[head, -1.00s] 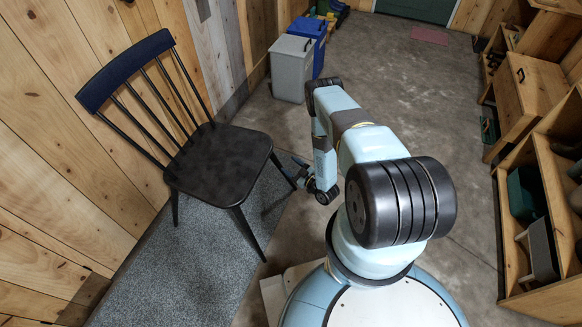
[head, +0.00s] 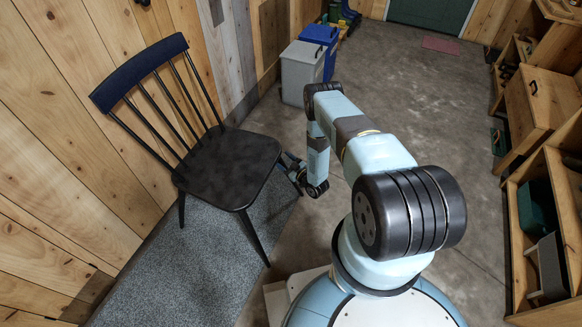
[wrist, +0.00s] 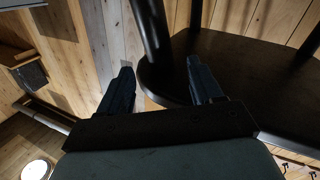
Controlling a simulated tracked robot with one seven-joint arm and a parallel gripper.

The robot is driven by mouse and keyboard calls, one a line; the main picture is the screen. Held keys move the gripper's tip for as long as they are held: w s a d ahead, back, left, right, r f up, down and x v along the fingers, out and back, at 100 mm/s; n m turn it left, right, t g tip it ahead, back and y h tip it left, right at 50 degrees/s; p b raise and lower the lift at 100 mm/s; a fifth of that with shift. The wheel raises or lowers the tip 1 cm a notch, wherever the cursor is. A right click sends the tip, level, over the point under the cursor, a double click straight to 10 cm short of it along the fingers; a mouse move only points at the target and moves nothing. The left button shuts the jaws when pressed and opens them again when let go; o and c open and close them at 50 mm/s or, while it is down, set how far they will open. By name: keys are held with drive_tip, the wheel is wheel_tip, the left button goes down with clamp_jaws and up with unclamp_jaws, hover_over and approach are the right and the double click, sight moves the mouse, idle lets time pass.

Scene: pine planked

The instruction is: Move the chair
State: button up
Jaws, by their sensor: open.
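The black chair (head: 230,165) stands upright on a grey mat at the left in the head view, its dark blue top rail (head: 139,72) towards the plank wall. My gripper (head: 290,168) is at the chair's right side, close to the seat edge, and partly hidden by the seat and my arm. In the wrist view my gripper (wrist: 158,82) is open with its two fingers apart. The dark seat (wrist: 245,85) and a black post (wrist: 152,30) of the chair lie just beyond the fingers. I cannot tell whether the fingers touch the chair.
A grey bin (head: 301,72) and a blue bin (head: 322,42) stand by the wall at the back, with boots (head: 349,15) behind. Wooden shelving (head: 545,200) lines the right side. The concrete floor (head: 430,90) between is clear. The grey mat (head: 190,270) reaches the front left.

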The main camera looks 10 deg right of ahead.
drive_tip(key=shift+x, duration=2.25)
clamp_jaws()
